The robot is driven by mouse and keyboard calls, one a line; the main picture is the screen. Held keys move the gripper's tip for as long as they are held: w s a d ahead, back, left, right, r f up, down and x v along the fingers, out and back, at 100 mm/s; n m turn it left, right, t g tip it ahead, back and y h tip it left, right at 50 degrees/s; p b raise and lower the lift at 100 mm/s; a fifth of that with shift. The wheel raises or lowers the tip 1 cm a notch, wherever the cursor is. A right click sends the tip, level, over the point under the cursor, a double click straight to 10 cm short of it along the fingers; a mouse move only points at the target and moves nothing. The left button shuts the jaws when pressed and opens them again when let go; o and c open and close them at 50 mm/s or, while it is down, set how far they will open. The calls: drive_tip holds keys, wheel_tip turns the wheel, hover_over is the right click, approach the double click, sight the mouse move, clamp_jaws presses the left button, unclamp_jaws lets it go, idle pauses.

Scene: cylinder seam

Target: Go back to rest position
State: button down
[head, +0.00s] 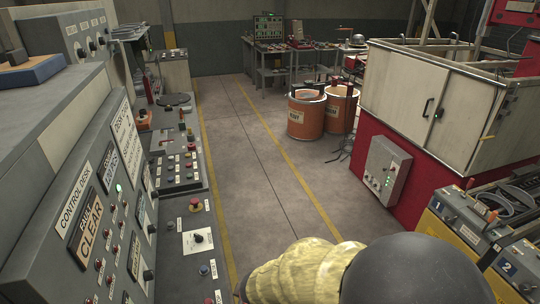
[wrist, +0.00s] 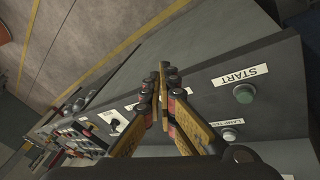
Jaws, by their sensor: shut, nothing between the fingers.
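My gripper (wrist: 164,76) shows in the wrist view, its fingertips together and nothing between them. It is above a grey control panel (wrist: 217,79). A green button (wrist: 243,93) under a START label (wrist: 240,75) is to the right of the fingers, apart from them. In the head view, part of my arm, with a pale yellow sleeve and a dark rounded part, fills the bottom edge, and the gripper itself is hidden from view there.
In the head view a long control console (head: 75,215) lines the left side. Orange drums (head: 306,114) and a red-based machine cabinet (head: 430,95) stand right. Numbered yellow-grey units (head: 462,217) are at lower right. The grey floor aisle (head: 258,150) between yellow lines is clear.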

drive_tip(key=s+d+r+m+b, duration=0.2)
drive_tip(key=s+d+r+m, duration=0.3)
drive_tip(key=d, duration=0.3)
drive_tip(key=s+d+r+m+h+b, duration=0.1)
drive_tip(key=s+d+r+m+b, duration=0.2)
drive_tip(key=s+d+r+m, duration=0.2)
drive_tip(key=s+d+r+m+t+h+b, duration=0.1)
drive_tip(key=s+d+r+m, duration=0.4)
drive_tip(key=d+r, duration=0.5)
drive_tip(key=d+b, duration=0.1)
drive_tip(key=d, duration=0.2)
drive_tip(key=shift+s+d+r+b, duration=0.15)
drive_tip(key=shift+s+d+b, duration=0.1)
drive_tip(key=shift+b, duration=0.15)
drive_tip(key=shift+a, duration=0.15)
